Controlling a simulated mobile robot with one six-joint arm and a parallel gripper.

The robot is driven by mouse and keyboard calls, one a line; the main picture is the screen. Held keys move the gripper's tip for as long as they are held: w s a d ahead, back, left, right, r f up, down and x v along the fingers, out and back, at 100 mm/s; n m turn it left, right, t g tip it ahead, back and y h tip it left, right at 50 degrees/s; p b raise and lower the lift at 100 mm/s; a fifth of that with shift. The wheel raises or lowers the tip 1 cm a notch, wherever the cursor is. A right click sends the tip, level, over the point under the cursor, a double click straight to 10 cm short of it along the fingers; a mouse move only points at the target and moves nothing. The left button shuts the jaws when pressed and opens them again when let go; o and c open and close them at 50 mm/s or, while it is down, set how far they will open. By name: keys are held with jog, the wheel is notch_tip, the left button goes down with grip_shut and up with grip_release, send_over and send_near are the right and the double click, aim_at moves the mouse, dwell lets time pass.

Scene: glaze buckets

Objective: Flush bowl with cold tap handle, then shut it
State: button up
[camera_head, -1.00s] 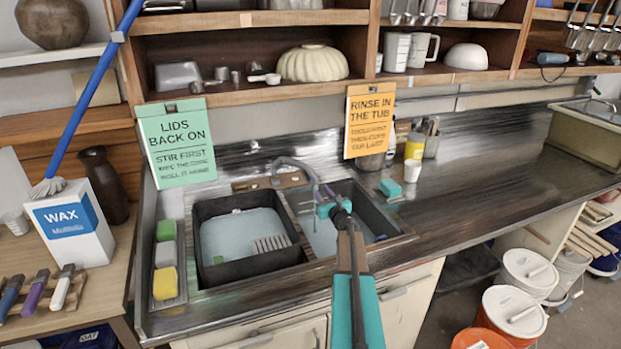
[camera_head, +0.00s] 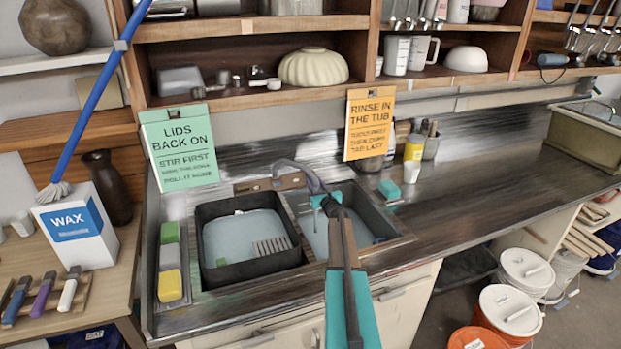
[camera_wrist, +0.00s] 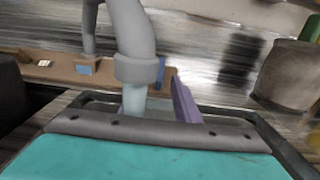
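A grey curved tap (camera_head: 303,172) rises from a wooden plate (camera_head: 270,184) behind the sink. In the wrist view the spout (camera_wrist: 134,45) is close, with a pale blue column (camera_wrist: 135,100) below its collar that looks like water. A small blue fitting (camera_wrist: 84,67) sits on the plate; I cannot tell for sure that it is the cold handle. The right sink bowl (camera_head: 372,213) has pale liquid in its bottom. My gripper (camera_head: 326,203) is over this bowl, by the spout end. Finger opening is unclear.
A black tub (camera_head: 222,276) with pale liquid fills the left bowl. Sponges (camera_head: 170,257) lie in a tray at left. A green sign (camera_head: 180,150) and an orange sign (camera_head: 370,125) hang behind. A teal block (camera_head: 389,190) and white cup (camera_head: 412,172) stand right; the counter beyond is clear.

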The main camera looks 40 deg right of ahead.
jog(key=shift+p+x, duration=1.05)
jog(key=shift+x, duration=1.25)
grip_shut()
